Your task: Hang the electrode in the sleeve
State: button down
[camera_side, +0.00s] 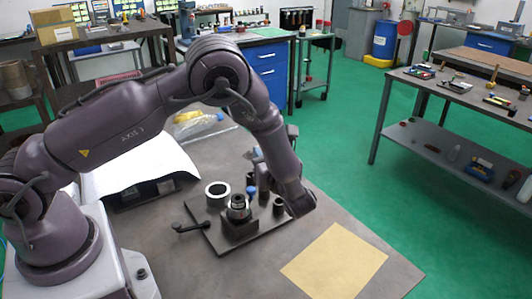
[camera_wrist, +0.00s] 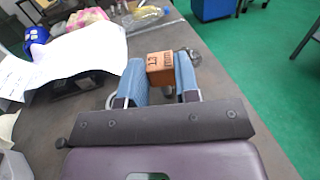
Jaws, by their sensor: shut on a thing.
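My gripper (camera_wrist: 161,78) is shut on an orange-brown block with dark markings, which I take for the electrode (camera_wrist: 160,68). The block sits between the two blue fingers in the wrist view. In the side view my gripper hangs above the far right part of a dark base plate (camera_side: 218,241); the block is hidden there. A dark round chuck with a shiny metal collar (camera_side: 238,207) stands on the plate, to the left of and nearer than my gripper. I cannot tell which part is the sleeve.
The plate also carries a white ring (camera_side: 217,189), a dark post (camera_side: 279,206) and a black lever (camera_side: 190,228). A tan sheet (camera_side: 335,262) lies to the right. The table's front is clear.

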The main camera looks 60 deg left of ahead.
jog(key=n+g, duration=0.1)
jog(key=w+a+f+g, duration=0.1)
jog(key=shift+f+n+g, duration=0.3)
jog(key=shift+n+g, duration=0.1)
jog(key=shift+w+d+r+n+g, duration=0.1)
jog(key=shift+w+d+n+g, duration=0.15)
jog(key=shift+n+g, duration=0.25)
jog(key=shift+f, duration=2.7)
jog(key=shift+f, duration=0.35)
jog(key=shift+r, duration=0.75)
jog(key=shift+f, duration=0.9)
jog(key=c, duration=0.8)
grip_release()
